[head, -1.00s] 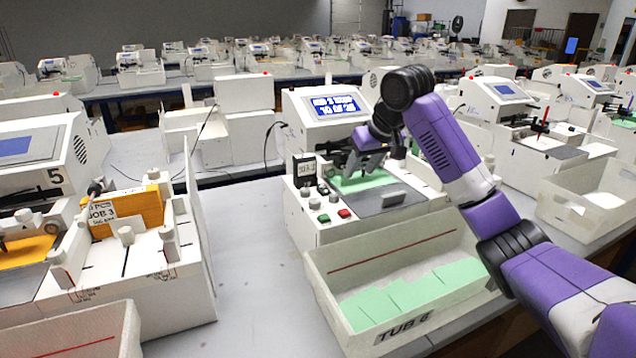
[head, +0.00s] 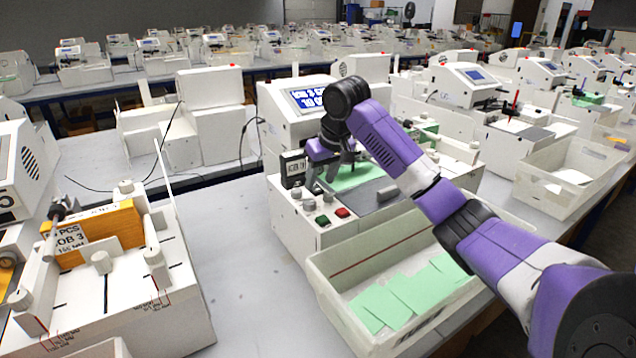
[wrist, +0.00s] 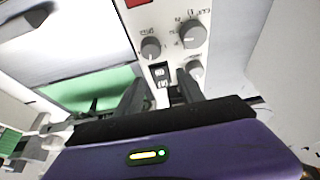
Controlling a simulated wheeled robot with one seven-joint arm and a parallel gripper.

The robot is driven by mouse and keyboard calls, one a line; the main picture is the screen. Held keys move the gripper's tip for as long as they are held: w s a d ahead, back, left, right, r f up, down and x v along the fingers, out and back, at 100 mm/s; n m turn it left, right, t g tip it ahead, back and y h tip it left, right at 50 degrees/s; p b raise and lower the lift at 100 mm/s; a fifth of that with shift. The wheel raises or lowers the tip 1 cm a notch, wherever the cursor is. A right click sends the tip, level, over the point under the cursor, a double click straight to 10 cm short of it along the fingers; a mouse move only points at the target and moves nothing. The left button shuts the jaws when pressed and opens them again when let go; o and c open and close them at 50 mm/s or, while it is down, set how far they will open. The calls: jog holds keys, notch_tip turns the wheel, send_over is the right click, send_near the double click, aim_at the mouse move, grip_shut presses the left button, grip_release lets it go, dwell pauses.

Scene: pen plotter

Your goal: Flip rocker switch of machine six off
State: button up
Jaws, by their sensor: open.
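The middle machine (head: 287,119), white with a lit blue display, stands behind a tub whose label reads like TUB 6. Its number is not readable on the body. My gripper (head: 322,180) is low over its front left control panel, left of the green card (head: 362,172). In the wrist view my gripper (wrist: 160,84) is open, with dark fingers either side of a small black-and-white part (wrist: 160,74), apparently the rocker switch, between grey knobs. I cannot tell whether the fingers touch it or which way it is tipped. In the head view the fingers hide it.
Green and red buttons (head: 342,212) sit on the panel's front. The tub (head: 335,268) holds green cards before the machine. A neighbouring machine with an orange block (head: 120,228) stands left; bare table lies between.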

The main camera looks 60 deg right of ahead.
jog(key=shift+x, duration=0.95)
jog(key=shift+c, duration=0.3)
